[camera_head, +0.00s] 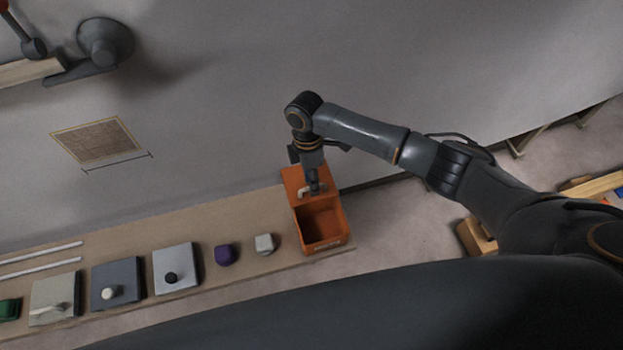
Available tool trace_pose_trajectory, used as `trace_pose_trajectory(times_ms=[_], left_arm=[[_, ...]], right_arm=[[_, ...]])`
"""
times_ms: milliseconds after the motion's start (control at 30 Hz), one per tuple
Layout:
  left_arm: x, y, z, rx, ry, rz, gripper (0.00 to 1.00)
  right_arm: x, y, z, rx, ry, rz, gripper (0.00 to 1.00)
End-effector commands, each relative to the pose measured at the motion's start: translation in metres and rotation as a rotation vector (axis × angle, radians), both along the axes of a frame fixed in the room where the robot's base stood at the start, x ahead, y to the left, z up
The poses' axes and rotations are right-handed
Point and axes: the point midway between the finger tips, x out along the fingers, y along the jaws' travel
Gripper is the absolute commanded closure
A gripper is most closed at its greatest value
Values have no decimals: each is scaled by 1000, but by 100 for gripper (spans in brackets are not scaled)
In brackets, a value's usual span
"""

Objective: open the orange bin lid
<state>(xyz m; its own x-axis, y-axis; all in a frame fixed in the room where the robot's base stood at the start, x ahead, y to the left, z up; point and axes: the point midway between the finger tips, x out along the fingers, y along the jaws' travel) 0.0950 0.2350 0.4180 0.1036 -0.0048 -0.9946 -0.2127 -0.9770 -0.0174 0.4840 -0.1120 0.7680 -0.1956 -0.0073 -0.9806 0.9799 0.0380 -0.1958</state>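The orange bin (322,246) stands at the right end of the long bench, its dark interior visible from above. Its orange lid (293,178) is raised at the back, on the wall side, leaving the front of the bin uncovered. A small pale handle (303,193) shows by the lid. My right gripper (314,187) points down at the lid, right beside the handle. Its fingers are small and dark, and I cannot tell whether they are closed on anything. My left gripper is not in view.
The bench (200,225) also holds a pale block (264,243), a purple piece (225,255), a light panel with a black knob (176,268), a dark panel with a pale knob (115,284) and a panel with a lever (55,298).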

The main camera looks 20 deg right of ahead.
Motion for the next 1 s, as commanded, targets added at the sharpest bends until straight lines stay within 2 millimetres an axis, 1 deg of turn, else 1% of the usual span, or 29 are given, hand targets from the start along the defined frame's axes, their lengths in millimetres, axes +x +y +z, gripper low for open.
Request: trace_pose_trajectory(times_ms=[67, 167, 267, 500, 600, 700, 833, 1000], left_arm=[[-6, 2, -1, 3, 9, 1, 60], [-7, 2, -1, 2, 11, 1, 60], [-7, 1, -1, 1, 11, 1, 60], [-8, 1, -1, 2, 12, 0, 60], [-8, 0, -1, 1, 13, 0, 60], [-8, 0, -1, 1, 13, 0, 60], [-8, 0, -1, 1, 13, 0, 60], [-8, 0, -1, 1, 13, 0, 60]], right_arm=[[0, 0, 1, 0, 0, 0, 66], [2, 0, 9, 1, -1, 0, 66], [6, 0, 25, 2, -3, 1, 66], [17, 1, 76, 1, -3, 1, 66], [20, 1, 94, 0, -3, 1, 66], [22, 1, 106, 0, -1, 0, 66], [24, 1, 115, 0, 0, 0, 66], [24, 1, 118, 0, 1, 0, 66]])
